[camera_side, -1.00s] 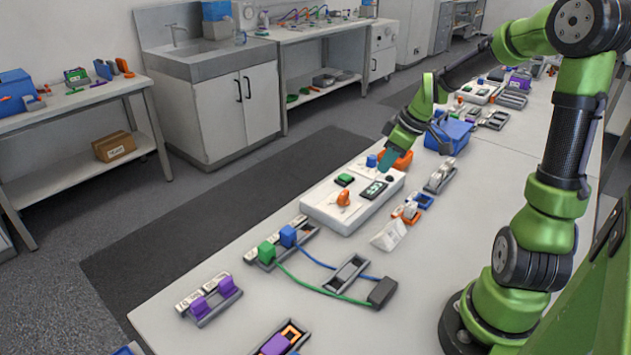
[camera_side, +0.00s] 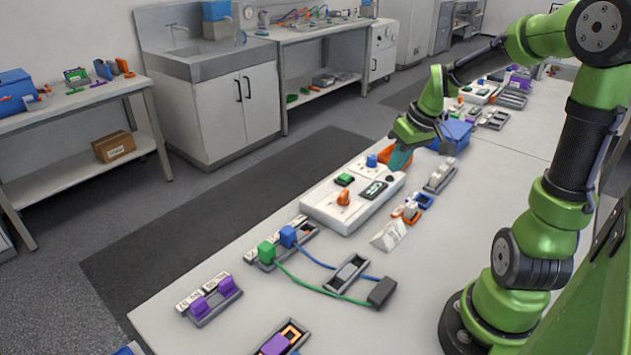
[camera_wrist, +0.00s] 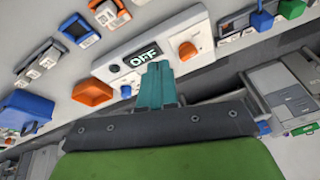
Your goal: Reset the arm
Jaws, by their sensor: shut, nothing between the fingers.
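The battery cycler (camera_side: 325,212) is a white box on the table in the side view. It carries a green button (camera_side: 344,180), an orange knob (camera_side: 343,198), a blue part (camera_side: 371,161) and a dark display (camera_side: 373,190). In the wrist view the display (camera_wrist: 141,58) reads OFF, and the orange knob (camera_wrist: 187,51) is to its right. My gripper (camera_side: 398,160) has teal fingers and is above the cycler's far right end. In the wrist view its fingers (camera_wrist: 157,72) are together and empty, overlapping the cycler's edge in the picture. I cannot tell whether they touch it.
An orange bin (camera_side: 401,158) and a blue bin (camera_side: 455,137) stand behind the cycler. Green and blue plugs (camera_side: 267,251) sit in a front rack, with cables running to a dark block (camera_side: 382,292). A white wedge (camera_side: 388,235) lies right of the cycler.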

